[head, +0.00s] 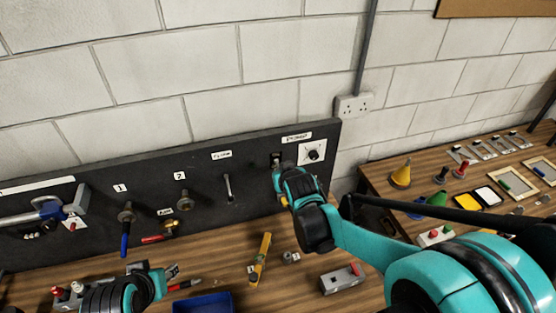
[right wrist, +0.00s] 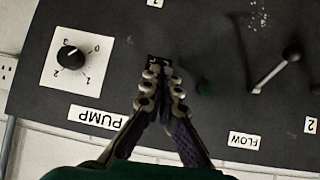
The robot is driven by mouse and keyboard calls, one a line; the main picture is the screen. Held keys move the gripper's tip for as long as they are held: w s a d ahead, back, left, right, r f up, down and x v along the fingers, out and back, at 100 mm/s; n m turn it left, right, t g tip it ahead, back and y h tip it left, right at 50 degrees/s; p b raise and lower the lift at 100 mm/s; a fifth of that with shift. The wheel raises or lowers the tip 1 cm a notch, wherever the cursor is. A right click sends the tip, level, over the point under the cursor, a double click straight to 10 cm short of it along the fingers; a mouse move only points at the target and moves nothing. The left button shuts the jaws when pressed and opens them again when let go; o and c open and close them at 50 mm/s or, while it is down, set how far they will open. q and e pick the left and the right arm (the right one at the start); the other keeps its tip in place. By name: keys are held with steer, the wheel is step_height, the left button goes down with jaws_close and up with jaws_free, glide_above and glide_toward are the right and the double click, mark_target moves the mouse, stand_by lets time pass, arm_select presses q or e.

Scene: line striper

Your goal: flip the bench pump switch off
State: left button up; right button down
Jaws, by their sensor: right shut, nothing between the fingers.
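The small black pump switch (head: 276,158) is on the dark panel (head: 100,180), left of the white dial plate and below the PUMP label (head: 297,138). In the right wrist view, which shows the panel upside down, the switch (right wrist: 157,60) is just beyond my fingertips and partly covered by them. My right gripper (head: 279,172) is shut and empty, with its tips (right wrist: 160,72) at the switch; whether they touch it I cannot tell. Which way the switch is set is not clear. My left gripper (head: 170,271) is low at the left, over the bench, away from the switch.
The dial (right wrist: 71,57) and a green lamp (right wrist: 204,87) flank the switch. A flow lever (head: 229,187) and valves (head: 127,213) are further left. A yellow tool (head: 261,258), a grey box (head: 341,280) and a blue tray (head: 203,304) are on the bench.

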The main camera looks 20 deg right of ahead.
stand_by(0.3)
steer(key=shift+r+p, duration=0.75)
